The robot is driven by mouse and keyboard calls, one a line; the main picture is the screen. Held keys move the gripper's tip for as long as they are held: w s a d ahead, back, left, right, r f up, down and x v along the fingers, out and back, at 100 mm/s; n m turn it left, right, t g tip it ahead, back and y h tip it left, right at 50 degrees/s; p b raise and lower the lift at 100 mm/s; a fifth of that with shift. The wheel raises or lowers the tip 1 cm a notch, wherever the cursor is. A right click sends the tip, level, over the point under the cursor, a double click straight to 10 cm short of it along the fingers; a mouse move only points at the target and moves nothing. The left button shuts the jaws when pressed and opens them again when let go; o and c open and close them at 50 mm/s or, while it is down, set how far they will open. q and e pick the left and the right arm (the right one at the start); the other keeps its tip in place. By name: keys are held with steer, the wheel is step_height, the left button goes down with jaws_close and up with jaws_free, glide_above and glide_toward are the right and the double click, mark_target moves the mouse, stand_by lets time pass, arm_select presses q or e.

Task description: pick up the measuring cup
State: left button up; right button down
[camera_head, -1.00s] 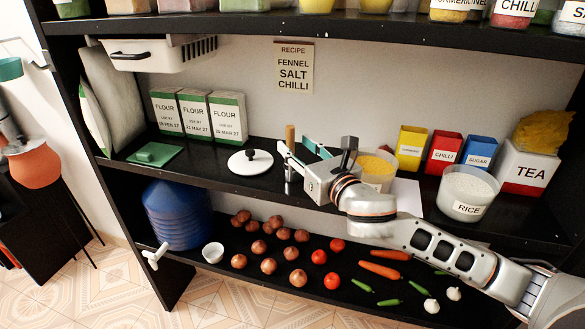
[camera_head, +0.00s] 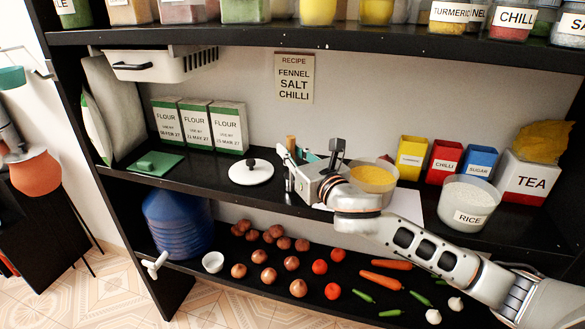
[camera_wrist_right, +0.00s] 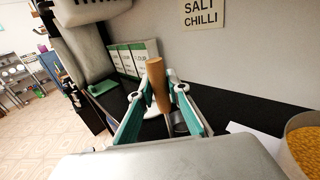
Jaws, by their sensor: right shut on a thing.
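The measuring cup shows as a wooden handle (camera_head: 291,143) with a thin metal part below it, upright at the middle shelf. In the right wrist view its wooden handle (camera_wrist_right: 157,82) stands between the teal fingers, leaning slightly. My right gripper (camera_head: 293,160) is shut on it. The cup's lower end is mostly hidden by the gripper, and I cannot tell whether it touches the shelf. My left gripper is not in view.
A white lid (camera_head: 251,174) lies just left of the gripper. A bowl of yellow grains (camera_head: 373,181) and a rice tub (camera_head: 467,204) stand to the right. Flour boxes (camera_head: 197,124) stand at the back left. Vegetables lie on the lower shelf.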

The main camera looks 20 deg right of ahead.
step_height(320, 180, up, 10)
steer(key=shift+r+p, duration=0.1)
steer(key=shift+p, duration=0.65)
